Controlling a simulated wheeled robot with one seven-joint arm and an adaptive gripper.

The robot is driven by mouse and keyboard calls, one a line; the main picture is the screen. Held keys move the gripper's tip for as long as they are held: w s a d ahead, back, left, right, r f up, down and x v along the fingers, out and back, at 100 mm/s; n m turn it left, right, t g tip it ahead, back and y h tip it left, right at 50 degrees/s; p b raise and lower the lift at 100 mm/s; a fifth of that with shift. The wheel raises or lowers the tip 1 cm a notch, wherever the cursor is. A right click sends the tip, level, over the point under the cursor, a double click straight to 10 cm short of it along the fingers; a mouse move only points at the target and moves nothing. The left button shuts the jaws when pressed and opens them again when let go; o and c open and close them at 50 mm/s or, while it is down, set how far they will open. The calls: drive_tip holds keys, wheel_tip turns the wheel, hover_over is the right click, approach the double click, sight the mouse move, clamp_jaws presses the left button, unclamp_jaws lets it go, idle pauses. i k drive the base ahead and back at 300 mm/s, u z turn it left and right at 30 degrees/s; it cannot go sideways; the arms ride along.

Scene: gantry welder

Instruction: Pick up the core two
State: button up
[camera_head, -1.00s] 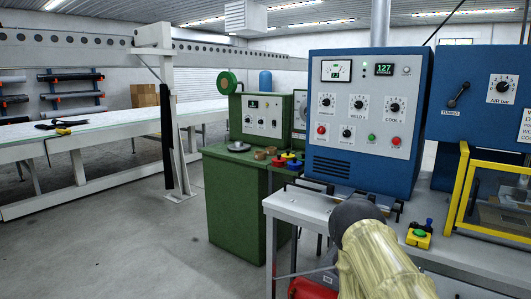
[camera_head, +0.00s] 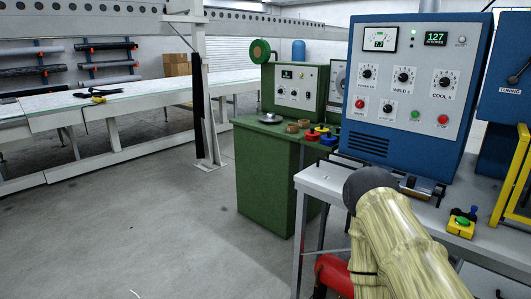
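Two small brown rings, which look like cores, lie on top of the green cabinet (camera_head: 280,185) in the middle of the view. One brown ring (camera_head: 291,128) is nearer and the other brown ring (camera_head: 304,123) is just behind it to the right. I cannot tell which of them is core two. My arm, in a pale yellow sleeve with a dark grey rounded end, shows at the lower right in front of the grey bench. No gripper fingers can be made out, so my gripper is not in view.
Red, yellow and blue pieces (camera_head: 321,134) and a metal dish (camera_head: 270,118) share the cabinet top. The grey bench (camera_head: 318,180) with the blue control box (camera_head: 413,100) stands to the right. A white post (camera_head: 206,100) stands left of the cabinet. The floor in front is clear.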

sight(303, 124)
drive_tip(key=u, duration=0.5)
drive_tip(key=i, duration=3.6)
drive_tip(key=z, duration=1)
drive_tip(key=i, duration=1.05)
drive_tip(key=z, duration=0.45)
